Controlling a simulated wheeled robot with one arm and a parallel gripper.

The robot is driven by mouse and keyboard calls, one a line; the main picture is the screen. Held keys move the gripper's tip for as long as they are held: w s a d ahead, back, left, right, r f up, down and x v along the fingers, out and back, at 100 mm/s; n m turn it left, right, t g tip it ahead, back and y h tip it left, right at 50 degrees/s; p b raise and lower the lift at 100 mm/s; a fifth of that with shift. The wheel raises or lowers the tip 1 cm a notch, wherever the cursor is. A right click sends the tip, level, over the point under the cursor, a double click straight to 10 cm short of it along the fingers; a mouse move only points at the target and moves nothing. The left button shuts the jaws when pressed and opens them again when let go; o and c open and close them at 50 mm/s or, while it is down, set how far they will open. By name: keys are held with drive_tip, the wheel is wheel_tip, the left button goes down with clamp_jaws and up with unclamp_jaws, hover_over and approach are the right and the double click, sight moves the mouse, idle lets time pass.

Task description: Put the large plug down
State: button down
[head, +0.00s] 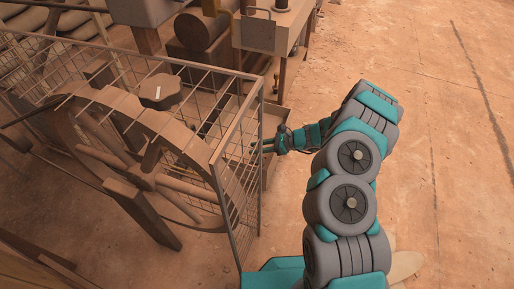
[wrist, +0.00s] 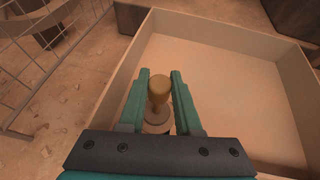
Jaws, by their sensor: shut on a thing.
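The large plug (wrist: 159,90) is a tan, turned piece with a rounded knob on top and a wider round base below. In the wrist view it is between the two teal fingers of my gripper (wrist: 161,76), which is shut on it. The plug is over or in the left part of a shallow beige tray (wrist: 235,92); I cannot tell whether its base touches the tray floor. In the head view my gripper (head: 267,145) reaches left over the tray, beside the wire fence, and the plug cannot be made out there.
A wire mesh fence (head: 238,185) stands just left of the tray, around a large wooden wheel (head: 140,180). The fence also shows at the left of the wrist view (wrist: 45,55). Machinery and a bench (head: 270,32) stand behind. The ground to the right is open.

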drive_tip(key=shift+f, duration=0.15)
drive_tip(key=c, duration=0.6)
unclamp_jaws()
drive_tip(key=shift+d+r, duration=0.25)
drive_tip(key=shift+r, duration=0.05)
drive_tip(key=p+v, duration=0.1)
drive_tip(key=v, duration=1)
drive_tip(key=shift+s+d+p, duration=0.15)
drive_tip(key=shift+d+p, duration=0.05)
drive_tip(key=shift+p, duration=0.15)
